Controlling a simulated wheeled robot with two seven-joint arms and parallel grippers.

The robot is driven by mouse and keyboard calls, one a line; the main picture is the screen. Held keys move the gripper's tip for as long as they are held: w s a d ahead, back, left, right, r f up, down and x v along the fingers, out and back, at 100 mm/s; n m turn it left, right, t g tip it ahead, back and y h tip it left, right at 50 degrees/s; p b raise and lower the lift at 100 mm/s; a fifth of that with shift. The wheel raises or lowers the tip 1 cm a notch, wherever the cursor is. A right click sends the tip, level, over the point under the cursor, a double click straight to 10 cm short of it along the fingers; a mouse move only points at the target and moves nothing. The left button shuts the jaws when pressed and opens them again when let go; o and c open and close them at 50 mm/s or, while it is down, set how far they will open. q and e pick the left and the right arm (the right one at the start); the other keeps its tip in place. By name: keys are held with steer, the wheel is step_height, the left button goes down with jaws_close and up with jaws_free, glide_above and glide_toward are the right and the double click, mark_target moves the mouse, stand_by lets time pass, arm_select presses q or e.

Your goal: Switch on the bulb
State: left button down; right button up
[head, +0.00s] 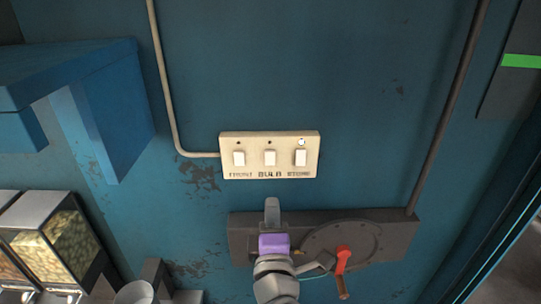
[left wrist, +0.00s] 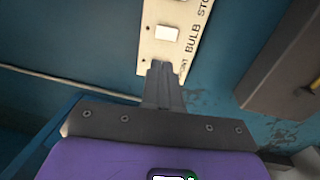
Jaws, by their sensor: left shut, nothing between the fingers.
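A cream switch panel (head: 229,165) is on the blue wall, with three white rocker switches labelled FRONT, BULB and STORE. The bulb switch (head: 269,158) is the middle one; the small indicator above it is dark. My left gripper (head: 272,202) is shut and empty, pointing up, just below the panel in the picture. In the left wrist view the shut fingers (left wrist: 163,70) overlap the FRONT end of the panel (left wrist: 152,45), and the bulb switch (left wrist: 168,33) shows beyond the tips. I cannot tell whether the fingers touch the panel. My right gripper is out of view.
The indicator (head: 301,142) above the STORE switch glows white. A dark grey box with a round plate and a red-handled lever (head: 343,257) is below the panel. Blue shelving (head: 105,115) and glass-fronted bins (head: 62,245) are at left. Wall around the panel is mostly clear.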

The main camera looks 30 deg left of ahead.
arm_select(q)
steer(key=shift+w, duration=0.1)
steer(key=p, duration=0.6)
glide_toward(270, 156)
steer(key=x, duration=0.7)
